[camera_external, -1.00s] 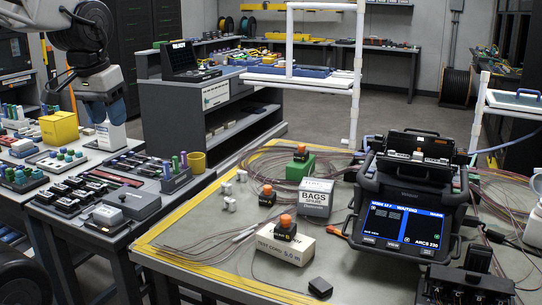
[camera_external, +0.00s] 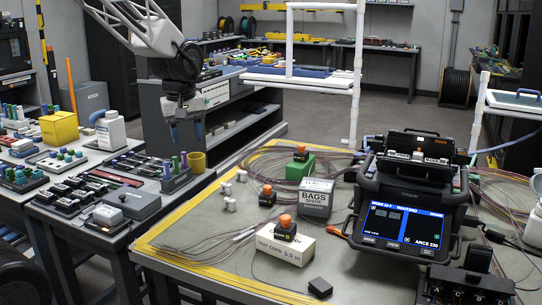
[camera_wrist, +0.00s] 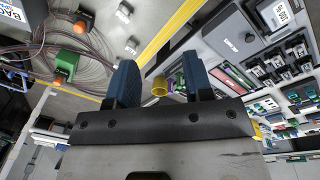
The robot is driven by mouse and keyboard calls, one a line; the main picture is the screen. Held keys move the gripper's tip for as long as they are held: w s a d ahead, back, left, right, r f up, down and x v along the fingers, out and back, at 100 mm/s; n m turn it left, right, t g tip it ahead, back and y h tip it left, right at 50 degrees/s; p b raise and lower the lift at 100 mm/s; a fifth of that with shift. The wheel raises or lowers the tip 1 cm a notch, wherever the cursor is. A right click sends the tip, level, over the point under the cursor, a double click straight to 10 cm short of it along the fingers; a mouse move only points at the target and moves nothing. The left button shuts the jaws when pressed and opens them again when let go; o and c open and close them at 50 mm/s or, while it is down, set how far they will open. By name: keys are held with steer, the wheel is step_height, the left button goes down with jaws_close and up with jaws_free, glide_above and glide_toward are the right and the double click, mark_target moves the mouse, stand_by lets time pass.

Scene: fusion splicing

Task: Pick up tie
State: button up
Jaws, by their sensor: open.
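I cannot pick out a tie for certain in either view. My gripper (camera_external: 187,136) hangs in the air above the right end of the left bench, near the yellow cup (camera_external: 196,161). Its blue fingers are apart with nothing visible between them. In the wrist view my gripper (camera_wrist: 158,68) also shows open, and the yellow cup (camera_wrist: 160,86) appears between and beyond the fingers. Several green and purple upright pieces (camera_external: 180,161) stand in a dark holder beside the cup.
The left bench (camera_external: 95,235) carries dark trays, a yellow box (camera_external: 59,128) and a white bottle (camera_external: 110,131). The yellow-edged table (camera_external: 345,280) holds a BAGS box (camera_external: 316,199), a test cord box (camera_external: 284,246), orange-topped pieces, coiled cables and the splicer (camera_external: 405,220). Its front left is fairly clear.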

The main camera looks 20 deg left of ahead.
mark_target(230, 199)
steer(key=w+d+f+n, duration=0.1)
steer(key=w+f+n, duration=0.1)
steer(key=f, duration=0.3)
steer(key=w+d+f+n, duration=0.1)
steer(key=w+f+n, duration=0.1)
steer(key=w+f, duration=0.3)
steer(key=w+d+f+n+g, duration=0.1)
steer(key=w+d+f+n, duration=0.1)
steer(key=w+f, duration=0.2)
steer(key=shift+d+f, duration=0.1)
steer(key=shift+f, duration=0.35)
steer(key=shift+f, duration=1.3)
steer(key=shift+d+f, duration=0.15)
steer(key=shift+f, duration=2.4)
steer(key=shift+c, duration=0.5)
jaws_close()
